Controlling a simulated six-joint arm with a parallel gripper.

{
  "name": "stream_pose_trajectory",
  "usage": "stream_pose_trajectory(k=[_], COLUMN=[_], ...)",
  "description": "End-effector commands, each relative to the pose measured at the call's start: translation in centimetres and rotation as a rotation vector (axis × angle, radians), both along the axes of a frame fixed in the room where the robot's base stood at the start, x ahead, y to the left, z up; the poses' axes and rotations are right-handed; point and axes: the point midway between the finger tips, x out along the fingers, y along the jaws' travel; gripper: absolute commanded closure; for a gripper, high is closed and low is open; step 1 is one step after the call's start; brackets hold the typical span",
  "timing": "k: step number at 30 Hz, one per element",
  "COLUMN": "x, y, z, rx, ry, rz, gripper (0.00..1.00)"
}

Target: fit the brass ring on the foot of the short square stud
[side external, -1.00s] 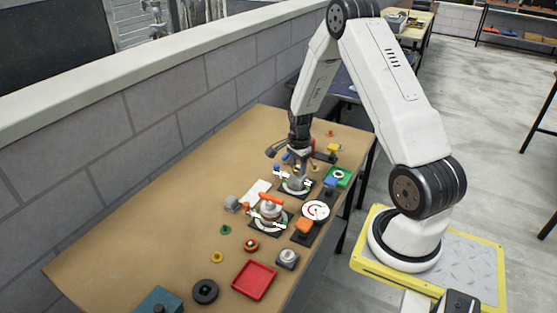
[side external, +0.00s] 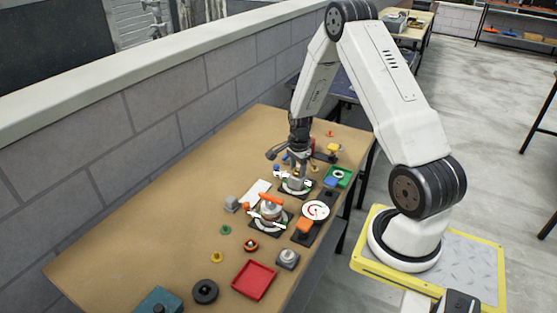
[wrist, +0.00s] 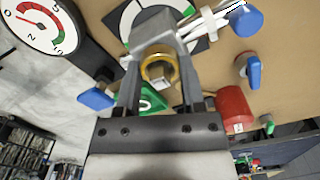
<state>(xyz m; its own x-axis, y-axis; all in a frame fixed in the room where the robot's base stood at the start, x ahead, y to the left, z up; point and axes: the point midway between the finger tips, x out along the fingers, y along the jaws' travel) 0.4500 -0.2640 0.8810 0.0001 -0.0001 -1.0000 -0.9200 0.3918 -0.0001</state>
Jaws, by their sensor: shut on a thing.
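The brass ring (wrist: 174,72) is between the fingers of my gripper (wrist: 158,58) in the wrist view, and the jaws are shut on it. A grey, squarish piece (wrist: 152,34) shows just beyond the ring; I cannot tell whether it is the short square stud. I cannot tell whether the ring is around any stud. In the side view my gripper (side external: 299,166) is low over a round white plate on a dark base (side external: 297,187). The ring is too small to make out there, and the stud's foot is hidden.
A white dial (side external: 316,210) and a green tray (side external: 344,177) stand close by. Blue levers (wrist: 253,72) and a red cylinder (wrist: 233,104) are near the fingers. A fixture with an orange bar (side external: 270,200) stands in front.

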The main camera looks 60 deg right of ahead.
Motion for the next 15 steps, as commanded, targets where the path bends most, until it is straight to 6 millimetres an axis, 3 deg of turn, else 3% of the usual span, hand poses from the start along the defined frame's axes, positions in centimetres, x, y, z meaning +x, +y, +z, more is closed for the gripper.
stream_pose_trajectory(k=[15], x=[-0.01], y=[0.00], z=[-0.33], rx=[0.000], ry=[0.000], rz=[0.000], gripper=[1.00])
